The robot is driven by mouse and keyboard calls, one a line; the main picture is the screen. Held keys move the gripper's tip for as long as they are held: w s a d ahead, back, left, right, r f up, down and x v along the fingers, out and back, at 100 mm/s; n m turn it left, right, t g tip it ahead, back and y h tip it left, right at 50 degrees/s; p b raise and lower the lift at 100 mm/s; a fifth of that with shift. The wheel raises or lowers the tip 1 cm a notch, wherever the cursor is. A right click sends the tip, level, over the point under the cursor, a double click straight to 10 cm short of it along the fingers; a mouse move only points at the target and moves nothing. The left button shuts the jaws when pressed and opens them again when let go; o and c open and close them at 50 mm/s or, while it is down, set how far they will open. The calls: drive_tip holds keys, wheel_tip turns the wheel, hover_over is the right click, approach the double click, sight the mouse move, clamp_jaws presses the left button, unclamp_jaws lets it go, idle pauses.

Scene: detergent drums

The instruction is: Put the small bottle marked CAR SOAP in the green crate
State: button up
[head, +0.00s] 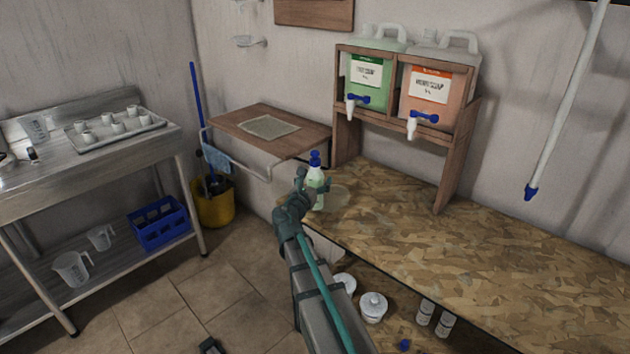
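A small bottle (316,175) with pale green contents, a white label and a blue top stands upright at the left end of the chipboard bench. Its label is too small to read. My gripper (313,189) is at this bottle, with fingers on both sides of its body. I cannot tell whether they press on it. No green crate shows; a blue crate (160,226) sits on the lower shelf of the steel table at left. Two small white bottles (425,311) (445,325) stand below the bench, their markings unreadable.
A green drum (368,75) and an orange drum (433,92), both with taps, stand on a wooden rack over the bench (470,255). White tubs (373,306) are below. A wooden wall shelf (232,128) and a yellow bucket (213,207) are left. The bench's right side is clear.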

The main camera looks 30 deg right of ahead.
idle(0.3)
drive_tip(key=v, duration=1)
drive_tip(key=shift+b, duration=0.45)
drive_tip(key=shift+s+a, duration=0.25)
drive_tip(key=shift+s, duration=0.1)
drive_tip(key=shift+c, duration=0.6)
